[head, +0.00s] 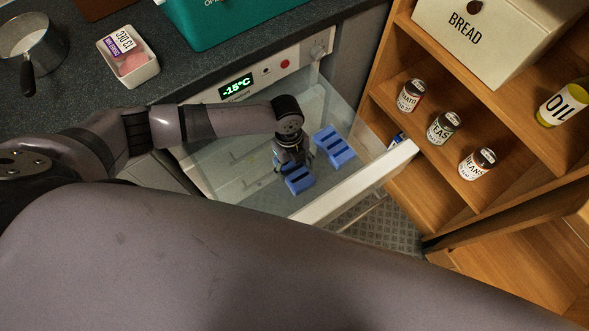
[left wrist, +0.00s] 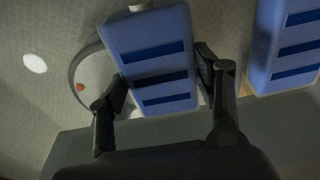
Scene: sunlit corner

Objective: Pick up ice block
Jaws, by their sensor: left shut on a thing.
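Two blue ice blocks with dark slots are at the open freezer drawer (head: 334,201). My left gripper (head: 290,163) reaches down into the drawer and is shut on the nearer ice block (head: 299,181). In the left wrist view this block (left wrist: 152,62) sits between the two dark fingers of the gripper (left wrist: 160,82), one on each side. The other ice block (head: 335,146) lies to the right of it, apart from the gripper; it also shows at the right edge of the left wrist view (left wrist: 288,45). My right gripper is not in view.
The freezer front shows a -15°C display (head: 236,86). The counter (head: 90,80) behind holds a pot (head: 28,42), a white tray (head: 130,62) and a teal box (head: 225,20). Wooden shelves (head: 400,65) with several jars and an oil bottle (head: 563,103) stand close on the right.

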